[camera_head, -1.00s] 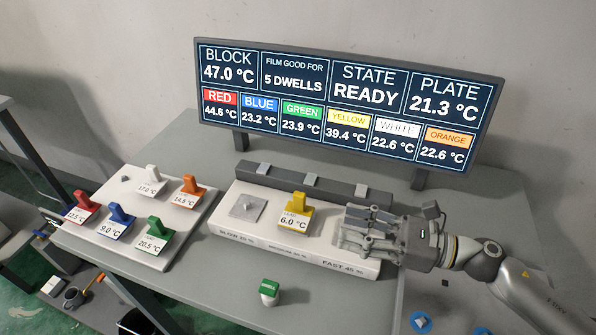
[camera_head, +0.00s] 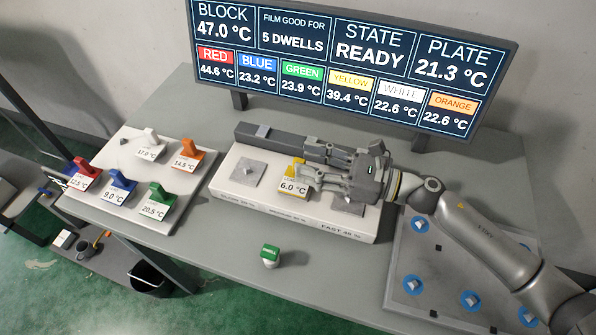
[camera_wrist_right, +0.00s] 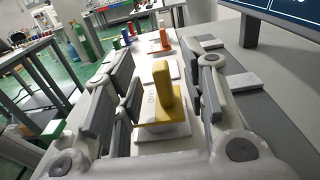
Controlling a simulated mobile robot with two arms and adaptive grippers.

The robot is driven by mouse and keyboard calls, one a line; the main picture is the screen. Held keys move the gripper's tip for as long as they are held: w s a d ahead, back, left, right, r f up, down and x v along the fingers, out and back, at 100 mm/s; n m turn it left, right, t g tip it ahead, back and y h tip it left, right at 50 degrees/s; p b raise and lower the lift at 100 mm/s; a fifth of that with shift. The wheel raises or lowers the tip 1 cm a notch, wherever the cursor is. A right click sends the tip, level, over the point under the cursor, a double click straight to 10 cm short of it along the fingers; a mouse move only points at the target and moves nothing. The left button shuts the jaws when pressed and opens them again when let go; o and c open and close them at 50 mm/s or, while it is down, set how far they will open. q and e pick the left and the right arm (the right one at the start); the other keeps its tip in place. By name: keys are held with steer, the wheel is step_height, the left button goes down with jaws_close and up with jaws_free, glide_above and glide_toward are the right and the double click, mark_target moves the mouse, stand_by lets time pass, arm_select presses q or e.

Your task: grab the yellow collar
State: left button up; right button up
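The yellow collar (camera_head: 292,180) stands on the middle spot of the long white block (camera_head: 240,198), its label reading 6.0 °C. It is partly hidden by my right gripper in the head view. My right gripper (camera_head: 310,164) reaches in from the right, low over the block. In the right wrist view the yellow collar (camera_wrist_right: 166,88) stands upright between the spread finger pads of my right gripper (camera_wrist_right: 165,95), with a gap visible on both sides. The gripper is open. My left gripper is not in view.
A white tray (camera_head: 118,206) at left holds red, blue, green, white and orange collars. A green-topped piece (camera_head: 270,252) stands on the table in front of the block. A dark bar (camera_head: 275,136) lies behind the block; a display (camera_head: 350,62) rises behind. A grey plate (camera_head: 440,262) lies at right.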

steer(key=shift+p+x, duration=0.35)
steer(key=shift+x, duration=0.85)
steer(key=shift+w+a, duration=0.15)
steer(key=shift+a, duration=0.1)
steer(key=shift+d, duration=0.1)
steer(key=shift+c, duration=0.6)
jaws_close()
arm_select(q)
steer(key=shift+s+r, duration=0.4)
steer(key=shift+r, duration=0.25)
